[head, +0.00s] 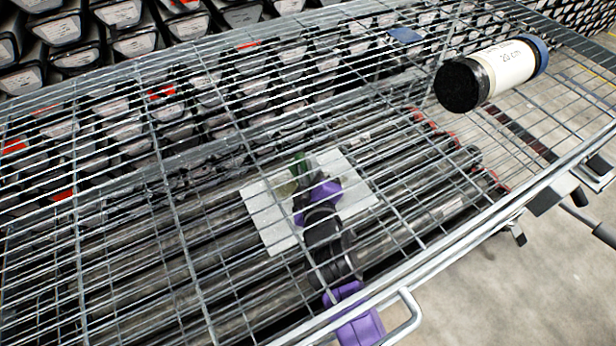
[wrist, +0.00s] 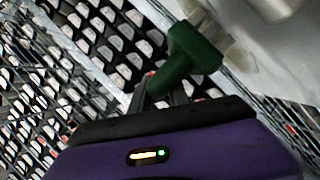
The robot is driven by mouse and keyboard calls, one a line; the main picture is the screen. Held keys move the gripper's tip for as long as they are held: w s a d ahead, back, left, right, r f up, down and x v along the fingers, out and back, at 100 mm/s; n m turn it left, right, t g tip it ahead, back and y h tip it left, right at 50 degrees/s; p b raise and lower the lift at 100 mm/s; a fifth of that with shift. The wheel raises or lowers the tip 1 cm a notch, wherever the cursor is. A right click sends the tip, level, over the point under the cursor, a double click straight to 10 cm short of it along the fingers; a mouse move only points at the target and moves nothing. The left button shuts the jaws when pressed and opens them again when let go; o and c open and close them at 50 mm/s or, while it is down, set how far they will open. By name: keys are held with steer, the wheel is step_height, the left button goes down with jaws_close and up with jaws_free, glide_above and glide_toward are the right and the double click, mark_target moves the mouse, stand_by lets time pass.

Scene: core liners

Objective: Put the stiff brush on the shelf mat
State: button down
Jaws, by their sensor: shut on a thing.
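The stiff brush is a dark green piece (wrist: 190,55) in the wrist view, held at the fingertips of my gripper (wrist: 158,92). In the head view the brush (head: 299,163) is a small green patch, seen through wire mesh. My purple and black gripper (head: 303,180) reaches under the top wire level, shut on the brush. The shelf mat is a pale grey rectangle (head: 265,218) below the mesh, and the brush appears over its far part. I cannot tell whether the brush touches the mat. The wires and my gripper hide part of both.
A wire mesh level (head: 120,215) spans above my gripper and the mat. A black cylinder with a white label (head: 500,68) lies on the mesh at the upper right. Long dark core tubes (head: 130,290) lie below. A steel handle (head: 408,318) projects at the front edge.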

steer(key=shift+f+b, duration=0.85)
steer(key=shift+f, duration=0.9)
steer(key=shift+f, duration=0.2)
steer(key=c, duration=1.3)
jaws_free()
steer(key=shift+o, duration=0.2)
steer(key=shift+r, duration=0.15)
steer(key=shift+s+r, duration=0.1)
steer(key=shift+s, duration=0.1)
steer(key=p+v, duration=0.2)
steer(key=v, duration=0.9)
steer(key=shift+s, duration=0.3)
steer(key=shift+d, duration=0.1)
